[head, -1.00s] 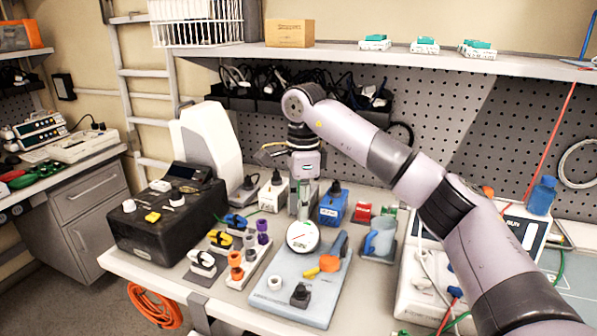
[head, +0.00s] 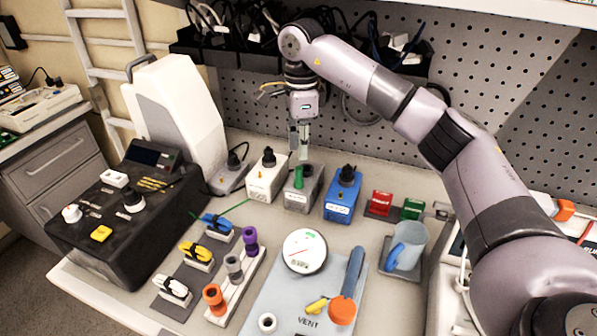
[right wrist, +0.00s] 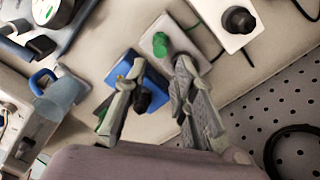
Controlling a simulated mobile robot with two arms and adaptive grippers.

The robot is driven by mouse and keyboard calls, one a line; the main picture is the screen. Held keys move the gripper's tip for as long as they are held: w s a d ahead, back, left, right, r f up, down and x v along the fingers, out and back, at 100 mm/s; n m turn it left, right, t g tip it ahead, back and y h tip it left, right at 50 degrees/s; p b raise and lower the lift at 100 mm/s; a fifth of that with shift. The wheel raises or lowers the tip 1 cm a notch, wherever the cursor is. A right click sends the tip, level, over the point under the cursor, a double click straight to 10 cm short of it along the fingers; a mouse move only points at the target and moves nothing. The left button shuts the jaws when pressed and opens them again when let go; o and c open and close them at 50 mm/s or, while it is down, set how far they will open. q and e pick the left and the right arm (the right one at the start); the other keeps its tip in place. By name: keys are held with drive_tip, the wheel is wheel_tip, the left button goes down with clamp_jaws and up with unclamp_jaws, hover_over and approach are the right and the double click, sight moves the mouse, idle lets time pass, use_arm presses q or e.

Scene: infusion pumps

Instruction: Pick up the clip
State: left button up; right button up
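Three clips sit on small grey pads at the left middle of the bench in the head view: a blue clip (head: 216,224), a yellow clip (head: 198,254) and a white clip (head: 173,289). I cannot tell which one the task means. My right gripper (head: 300,152) points down behind them and to the right, above the grey box with the green knob. In the right wrist view, its fingers (right wrist: 155,108) are apart, with nothing seen held between them. My left gripper is not in view.
Several pump boxes, among them a blue box (head: 343,195) and a grey box (head: 303,188), stand under my gripper. A black case (head: 125,240) is left of the clips. A rack of coloured knobs (head: 236,290) stands close right of them. A mug (head: 404,246) is at right.

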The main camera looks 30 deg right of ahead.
sight(298, 168)
wheel_tip(298, 168, down, 4)
drive_tip(key=shift+r+p, duration=0.15)
drive_tip(key=shift+p, duration=0.2)
drive_tip(key=shift+f+p, duration=0.3)
drive_tip(key=shift+f, duration=0.3)
drive_tip(key=f, duration=0.1)
drive_tip(key=f+p, duration=0.1)
drive_tip(key=f, duration=0.1)
drive_tip(key=shift+a+f, duration=0.25)
drive_tip(key=shift+a, duration=0.05)
drive_tip(key=shift+f, duration=0.45)
clamp_jaws()
